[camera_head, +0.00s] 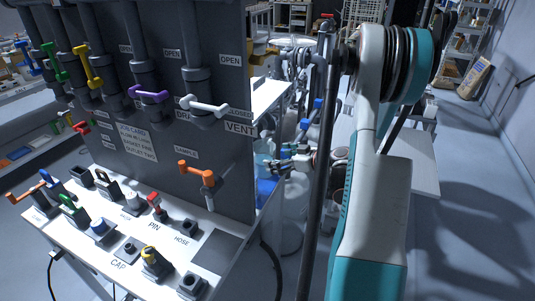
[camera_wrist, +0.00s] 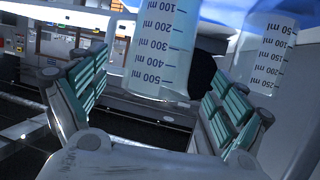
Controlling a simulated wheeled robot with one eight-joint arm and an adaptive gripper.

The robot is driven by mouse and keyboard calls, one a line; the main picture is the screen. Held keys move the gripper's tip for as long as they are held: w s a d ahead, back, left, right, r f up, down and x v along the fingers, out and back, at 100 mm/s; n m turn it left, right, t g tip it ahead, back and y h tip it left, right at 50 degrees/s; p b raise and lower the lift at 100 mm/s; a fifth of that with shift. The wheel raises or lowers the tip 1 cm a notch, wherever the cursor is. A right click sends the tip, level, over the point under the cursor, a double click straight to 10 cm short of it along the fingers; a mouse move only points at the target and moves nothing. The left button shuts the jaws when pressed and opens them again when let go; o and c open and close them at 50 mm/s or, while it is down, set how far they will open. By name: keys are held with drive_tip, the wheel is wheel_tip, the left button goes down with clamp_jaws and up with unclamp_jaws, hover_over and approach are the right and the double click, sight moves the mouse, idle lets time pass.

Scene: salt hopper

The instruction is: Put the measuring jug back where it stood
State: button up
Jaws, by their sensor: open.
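A clear measuring jug (camera_wrist: 150,55) with a scale reading up to 500 ml shows in the wrist view, between the two teal-padded fingers of my gripper (camera_wrist: 155,85). The fingers are spread apart, with visible room around the jug. A second clear vessel (camera_wrist: 268,55) with a scale up to 250 ml stands to the right, beyond the right finger. In the head view my gripper (camera_head: 279,163) is small, beside the edge of the dark panel. A pale blue see-through shape (camera_head: 263,160) shows there, partly hidden; I cannot tell which vessel it is.
The dark valve panel (camera_head: 170,140) with an orange handle (camera_head: 196,171) stands just left of my gripper. A white bench (camera_head: 105,232) with several small fittings lies in front of it. White drums (camera_head: 292,235) stand below my gripper. Open floor (camera_head: 470,220) lies at the right.

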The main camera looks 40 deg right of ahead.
drive_tip(key=shift+p+v, duration=0.5)
drive_tip(key=shift+v, duration=1.85)
